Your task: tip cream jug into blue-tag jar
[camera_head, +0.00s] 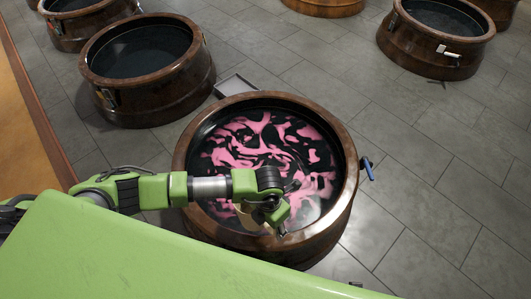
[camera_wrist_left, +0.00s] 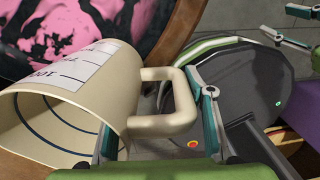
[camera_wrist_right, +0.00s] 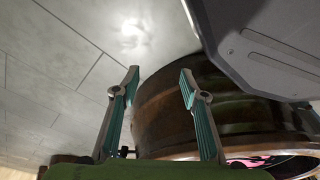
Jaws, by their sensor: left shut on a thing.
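The blue-tag jar (camera_head: 183,190) is a wide brown sunken jar with a blue tag (camera_head: 368,168) on its right side. Its dark liquid carries pink swirls (camera_head: 240,140). My left gripper (camera_head: 268,214) is over the near part of this jar, shut on the handle of the cream jug (camera_wrist_left: 95,85). The jug lies tilted in the left wrist view, with a printed scale outside and blue rings inside its open mouth. In the head view the jug is mostly hidden behind the gripper. My right gripper (camera_wrist_right: 160,90) is open and empty, beside a brown jar wall (camera_wrist_right: 165,110).
Another brown jar (camera_head: 145,110) with dark liquid stands behind at the left. A jar with a white tag (camera_head: 448,53) stands at the back right. A grey tray-like thing (camera_head: 236,86) lies behind the blue-tag jar. Tiled floor on the right is clear.

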